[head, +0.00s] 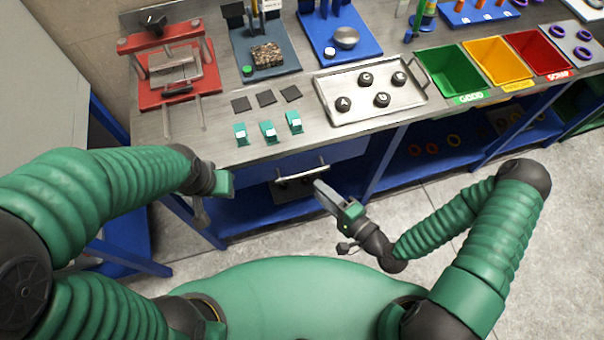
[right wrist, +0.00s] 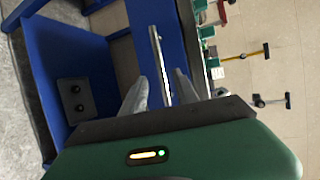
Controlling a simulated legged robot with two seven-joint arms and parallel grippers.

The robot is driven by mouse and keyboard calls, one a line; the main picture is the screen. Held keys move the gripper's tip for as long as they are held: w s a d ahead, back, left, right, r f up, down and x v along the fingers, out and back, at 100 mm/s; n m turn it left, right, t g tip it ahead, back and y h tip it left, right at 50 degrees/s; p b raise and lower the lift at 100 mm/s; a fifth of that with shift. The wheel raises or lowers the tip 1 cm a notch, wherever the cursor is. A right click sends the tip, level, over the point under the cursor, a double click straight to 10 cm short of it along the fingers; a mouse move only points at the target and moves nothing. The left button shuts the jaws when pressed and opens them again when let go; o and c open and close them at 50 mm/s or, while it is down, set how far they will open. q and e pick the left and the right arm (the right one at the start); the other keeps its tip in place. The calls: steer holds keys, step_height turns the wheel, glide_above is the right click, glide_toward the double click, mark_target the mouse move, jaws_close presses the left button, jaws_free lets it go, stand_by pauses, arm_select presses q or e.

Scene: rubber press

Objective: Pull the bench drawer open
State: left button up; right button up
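The bench drawer shows as a blue front (head: 347,151) under the worktop, and it looks closed. Its pale metal bar handle (head: 302,173) runs along the front; in the right wrist view the handle (right wrist: 158,62) stands out from the blue drawer front (right wrist: 174,35). My right gripper (head: 320,187) is just in front of the handle's right end. In the right wrist view its two fingers (right wrist: 160,92) are apart, with the bar lined up between them; I cannot tell how deep it sits. My left gripper (head: 222,186) is by the bench's front left; its fingers are not clear.
The worktop above carries a red press (head: 170,72), teal clips (head: 268,131), a metal tray (head: 325,112) with black knobs, and green (head: 450,72), yellow and red bins. A blue bench leg (head: 385,160) stands right of the drawer. The floor in front is clear.

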mark_target(303, 176)
steer(key=b+x, duration=0.1)
steer(key=x, duration=0.7)
steer(key=shift+w+a, duration=0.3)
steer(key=shift+d, duration=0.1)
jaws_close()
steer(key=shift+f, duration=0.1)
steer(key=shift+s+f, duration=0.1)
stand_by(0.5)
